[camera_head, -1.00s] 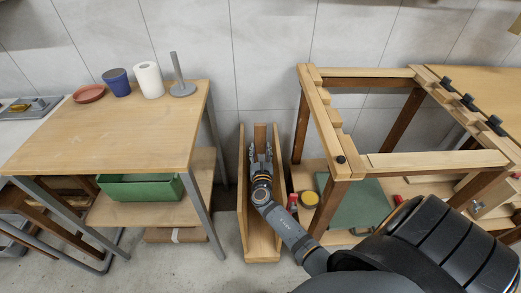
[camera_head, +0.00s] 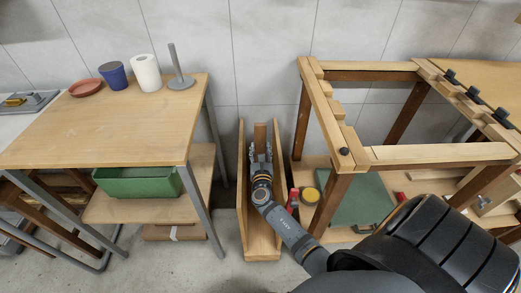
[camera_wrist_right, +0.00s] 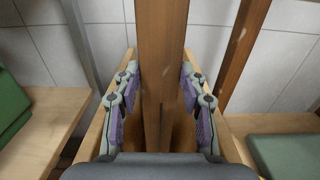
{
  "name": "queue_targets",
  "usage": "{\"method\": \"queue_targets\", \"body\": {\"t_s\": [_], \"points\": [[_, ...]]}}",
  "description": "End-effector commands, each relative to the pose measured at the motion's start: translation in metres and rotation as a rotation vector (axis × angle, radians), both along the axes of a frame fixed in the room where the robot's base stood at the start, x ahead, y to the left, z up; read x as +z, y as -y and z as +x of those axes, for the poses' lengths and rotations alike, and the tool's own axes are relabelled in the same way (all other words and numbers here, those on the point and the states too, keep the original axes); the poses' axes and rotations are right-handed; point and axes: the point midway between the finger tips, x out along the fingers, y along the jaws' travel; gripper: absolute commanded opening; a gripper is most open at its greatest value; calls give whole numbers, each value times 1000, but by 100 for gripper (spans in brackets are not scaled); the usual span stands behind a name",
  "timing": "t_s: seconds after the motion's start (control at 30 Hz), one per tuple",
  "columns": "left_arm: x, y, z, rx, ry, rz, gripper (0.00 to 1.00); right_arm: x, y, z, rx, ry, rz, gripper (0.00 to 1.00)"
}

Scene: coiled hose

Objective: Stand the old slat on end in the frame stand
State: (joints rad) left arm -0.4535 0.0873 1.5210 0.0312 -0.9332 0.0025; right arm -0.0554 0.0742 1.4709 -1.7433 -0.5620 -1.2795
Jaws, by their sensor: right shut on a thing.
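A narrow wooden stand with two tall side boards (camera_head: 243,205) is on the floor between the table and the notched wooden frame; I take it for the frame stand. A brown slat (camera_head: 260,133) is upright between its boards at the far end. It rises through the middle of the right wrist view (camera_wrist_right: 162,45). My right gripper (camera_head: 261,153) is between the boards, its purple-padded fingers (camera_wrist_right: 160,105) on either side of the slat, shut on it. The slat's lower end is hidden, so I cannot tell what it rests on. My left gripper is out of view.
A table (camera_head: 110,125) with a plate, blue pot, white roll and grey post stands left, a green bin (camera_head: 138,182) below. A notched wooden frame (camera_head: 440,155) stands right. A red item (camera_head: 293,199) and yellow-topped can (camera_head: 310,195) sit close beside the stand.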

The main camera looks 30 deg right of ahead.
Motion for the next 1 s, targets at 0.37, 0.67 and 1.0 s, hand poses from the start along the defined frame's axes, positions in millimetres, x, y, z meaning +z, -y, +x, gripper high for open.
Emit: {"method": "queue_targets", "body": {"t_s": [0.37,0.67,1.0], "points": [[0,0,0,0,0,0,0,1,0,0,0,1,-1,68],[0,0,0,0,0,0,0,-1,0,-1,0,-1,1,68],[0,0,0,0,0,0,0,-1,-34,-56,-2,-4,3,68]]}}
